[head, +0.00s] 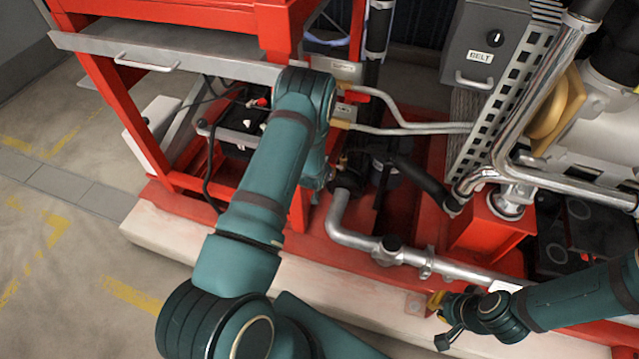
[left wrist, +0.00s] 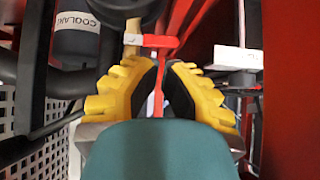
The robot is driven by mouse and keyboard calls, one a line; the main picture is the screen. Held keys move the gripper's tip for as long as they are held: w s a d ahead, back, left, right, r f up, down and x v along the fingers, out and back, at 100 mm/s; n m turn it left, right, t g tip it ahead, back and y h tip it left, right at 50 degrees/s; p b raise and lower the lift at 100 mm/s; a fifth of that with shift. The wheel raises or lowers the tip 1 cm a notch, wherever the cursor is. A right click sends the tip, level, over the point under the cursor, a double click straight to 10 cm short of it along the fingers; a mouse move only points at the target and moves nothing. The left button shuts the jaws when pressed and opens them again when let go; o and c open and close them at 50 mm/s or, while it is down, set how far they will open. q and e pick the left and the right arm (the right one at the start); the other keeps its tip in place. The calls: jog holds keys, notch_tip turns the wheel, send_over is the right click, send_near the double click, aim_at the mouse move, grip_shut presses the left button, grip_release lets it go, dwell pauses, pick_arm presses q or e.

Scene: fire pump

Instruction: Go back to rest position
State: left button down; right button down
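My left arm (head: 265,170) reaches up across the head view to the red frame, and its gripper is hidden behind the arm there. In the left wrist view my left gripper (left wrist: 166,66) shows two yellow fingers with dark pads. A narrow gap is between them, with nothing seen held. A small valve with a red handle (left wrist: 155,41) is just beyond the fingertips; I cannot tell whether they touch it. My right gripper (head: 440,320) is at the lower right of the head view, beside the pale plinth, with its fingers apart and nothing seen between them.
The red pump frame (head: 115,115) has a grey shelf edge (head: 170,60) with a handle. Silver pipes (head: 350,235) run low across the base. A grey BELT box (head: 484,45) stands upper right. A coolant container (left wrist: 77,35) is near the left gripper. Floor (head: 60,235) at left is clear.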

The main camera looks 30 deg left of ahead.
pick_arm(q)
jog(key=s+d+r+g+h, duration=0.3)
jog(key=s+d+r, duration=0.1)
jog(key=s+d, duration=0.8)
jog(key=s+d+r+m+g+h, duration=0.1)
jog(key=s+d+r+g+h, duration=0.2)
jog(key=s+d, duration=1)
jog(key=shift+s+d+r+g+h, duration=0.25)
jog(key=shift+d+r+g+h, duration=0.15)
jog(key=shift+d+r, duration=0.6)
jog(key=shift+f, duration=0.15)
